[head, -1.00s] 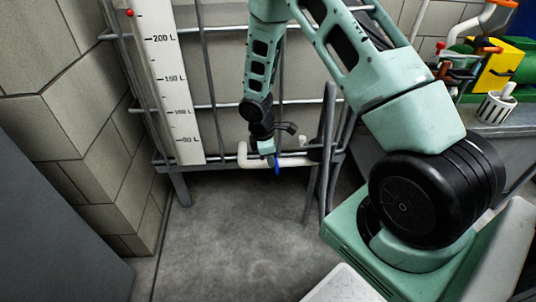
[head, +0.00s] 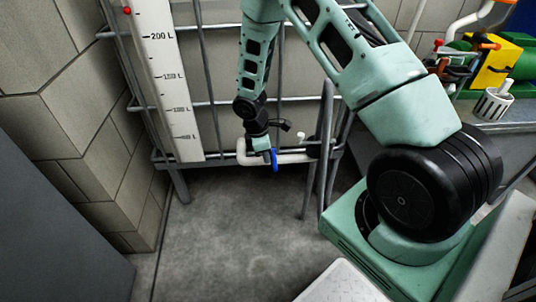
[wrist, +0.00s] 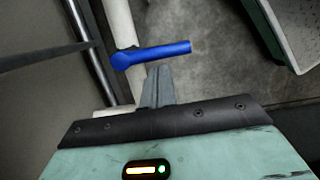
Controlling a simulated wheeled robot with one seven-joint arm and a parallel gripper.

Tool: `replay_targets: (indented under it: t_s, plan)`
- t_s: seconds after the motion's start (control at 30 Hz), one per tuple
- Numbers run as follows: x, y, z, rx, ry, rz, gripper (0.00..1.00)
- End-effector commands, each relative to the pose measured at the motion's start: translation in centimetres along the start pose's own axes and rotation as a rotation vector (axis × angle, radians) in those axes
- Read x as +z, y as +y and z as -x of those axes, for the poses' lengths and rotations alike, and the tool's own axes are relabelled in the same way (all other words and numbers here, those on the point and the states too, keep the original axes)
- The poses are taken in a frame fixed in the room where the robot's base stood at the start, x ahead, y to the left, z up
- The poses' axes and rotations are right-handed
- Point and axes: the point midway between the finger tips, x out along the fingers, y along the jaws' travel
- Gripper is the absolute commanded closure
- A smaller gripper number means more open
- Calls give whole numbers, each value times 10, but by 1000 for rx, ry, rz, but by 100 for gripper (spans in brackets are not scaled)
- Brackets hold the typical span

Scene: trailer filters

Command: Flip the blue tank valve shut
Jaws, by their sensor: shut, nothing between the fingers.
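The blue valve lever (wrist: 155,53) shows in the wrist view, its round hub over the white pipe (wrist: 121,24) and its arm sticking out to the right, across the pipe. In the head view the blue lever (head: 274,160) appears as a small upright piece by the white pipe (head: 295,158) at the tank's foot. My gripper (wrist: 158,72) is shut and empty, its tips just below the lever's middle in the wrist view. Whether they touch it I cannot tell. In the head view my gripper (head: 265,155) is immediately left of the lever.
A metal cage (head: 208,90) surrounds the tank, with a white litre scale (head: 168,85) at its left. Cage posts stand right of the valve. A block wall (head: 85,130) is at left. The concrete floor (head: 235,235) below is clear. A bench at right holds tools.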

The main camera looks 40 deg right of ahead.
Motion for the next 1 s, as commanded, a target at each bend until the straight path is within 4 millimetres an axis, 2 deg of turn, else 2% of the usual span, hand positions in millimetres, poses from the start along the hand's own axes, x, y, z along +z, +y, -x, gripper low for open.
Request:
replay_targets:
  t_s: [0.2,0.4,0.6,0.77,1.0]
  plan:
    - [-12,-3,34,2,0,-3,100]
    - [-12,-2,79,5,2,-6,100]
    - [-12,-2,112,4,2,-5,100]
    - [-12,-2,124,3,0,-4,100]
    - [-12,-2,126,2,0,-4,100]
